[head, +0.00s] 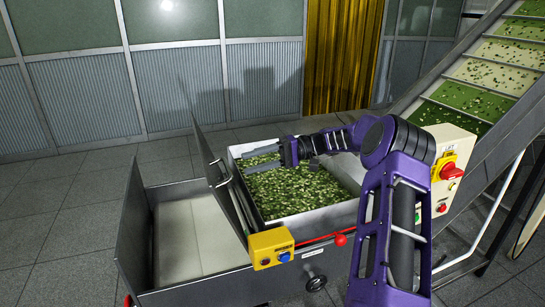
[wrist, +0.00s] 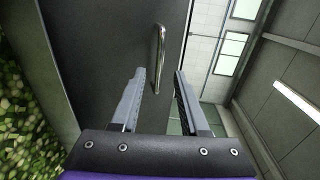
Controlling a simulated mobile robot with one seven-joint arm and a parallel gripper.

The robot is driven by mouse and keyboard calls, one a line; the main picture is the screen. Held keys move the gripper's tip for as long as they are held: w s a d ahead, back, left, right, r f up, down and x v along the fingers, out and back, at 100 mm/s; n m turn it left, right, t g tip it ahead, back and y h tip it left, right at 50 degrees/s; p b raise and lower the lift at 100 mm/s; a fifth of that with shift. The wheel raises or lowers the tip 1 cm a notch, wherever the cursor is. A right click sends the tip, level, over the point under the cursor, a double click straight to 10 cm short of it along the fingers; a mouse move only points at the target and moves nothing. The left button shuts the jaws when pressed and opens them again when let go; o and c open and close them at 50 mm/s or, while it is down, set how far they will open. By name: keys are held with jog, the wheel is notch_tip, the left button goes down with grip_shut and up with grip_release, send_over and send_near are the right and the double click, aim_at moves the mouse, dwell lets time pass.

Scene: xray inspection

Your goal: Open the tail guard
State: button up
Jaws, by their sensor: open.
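The tail guard (head: 205,158) seems to be the dark, tilted panel standing between the pale belt section and the bin of green pieces in the head view. In the wrist view a dark panel (wrist: 108,50) fills the upper middle. It carries a shiny metal bar handle (wrist: 160,48). My gripper (head: 246,161) reaches left over the bin towards the panel. In the wrist view its open fingers (wrist: 159,76) point at the panel, and the handle's lower part shows between them. Whether the handle lies within the fingers or just beyond them, I cannot tell.
A bin of green pieces (head: 345,211) lies below my arm. A yellow box with buttons (head: 271,248) and a red-knobbed lever (head: 340,240) are at the front. A control panel (head: 450,150) and sloping conveyor (head: 490,75) stand right. Floor at left (head: 50,210) is clear.

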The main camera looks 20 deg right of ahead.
jog(key=d, duration=0.8)
jog(key=shift+s+r, duration=0.15)
jog(key=shift+r, duration=0.3)
jog(key=shift+a, duration=0.1)
